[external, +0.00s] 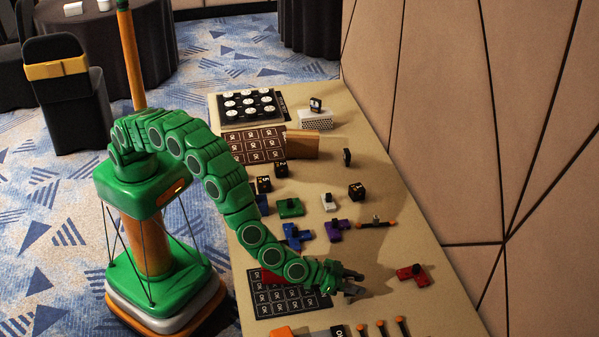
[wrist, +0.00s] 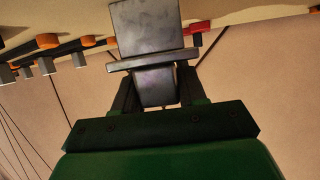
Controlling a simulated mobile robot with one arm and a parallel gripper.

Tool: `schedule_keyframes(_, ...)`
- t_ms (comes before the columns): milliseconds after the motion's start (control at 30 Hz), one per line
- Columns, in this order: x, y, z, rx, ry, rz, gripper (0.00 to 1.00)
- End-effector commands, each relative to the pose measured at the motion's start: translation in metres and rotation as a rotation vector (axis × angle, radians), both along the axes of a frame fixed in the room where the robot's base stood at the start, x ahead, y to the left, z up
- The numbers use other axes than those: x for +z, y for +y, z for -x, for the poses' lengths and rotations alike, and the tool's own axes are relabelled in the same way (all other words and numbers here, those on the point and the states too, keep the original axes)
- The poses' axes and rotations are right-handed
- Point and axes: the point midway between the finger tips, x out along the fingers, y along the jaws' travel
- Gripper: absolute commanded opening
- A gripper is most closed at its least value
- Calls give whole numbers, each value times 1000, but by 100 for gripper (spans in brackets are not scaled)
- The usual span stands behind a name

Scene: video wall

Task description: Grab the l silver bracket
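The silver bracket (wrist: 150,40) fills the top middle of the wrist view, a grey metal piece with a wide plate and a crosswise flange. Its lower part sits between the two dark fingers of my gripper (wrist: 157,88), which appear to touch its sides. In the external view my gripper (external: 345,278) is over the right part of the table's near end, with the grey bracket (external: 355,292) at its fingertips. Whether the bracket still touches the table is hard to tell.
A red piece (external: 411,272) lies right of my gripper. Orange-tipped tools (external: 381,328) stand in front. Purple (external: 338,230), blue (external: 296,237) and green (external: 290,207) pieces lie farther back on the table (external: 385,165). A panelled wall (external: 510,130) borders the right side.

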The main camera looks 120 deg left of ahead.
Motion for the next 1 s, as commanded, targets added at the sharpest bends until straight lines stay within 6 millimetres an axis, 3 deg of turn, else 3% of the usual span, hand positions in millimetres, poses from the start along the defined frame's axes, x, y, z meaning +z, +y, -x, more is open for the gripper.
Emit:
schedule_keyframes(33,0,0,0,0,0,0,32)
schedule_keyframes(200,0,0,0,0,0,0,6)
schedule_keyframes(267,0,0,0,0,0,0,0)
schedule_keyframes(667,12,-1,-1,0,-3,1,0)
schedule_keyframes(1000,62,0,-1,1,-6,1,0)
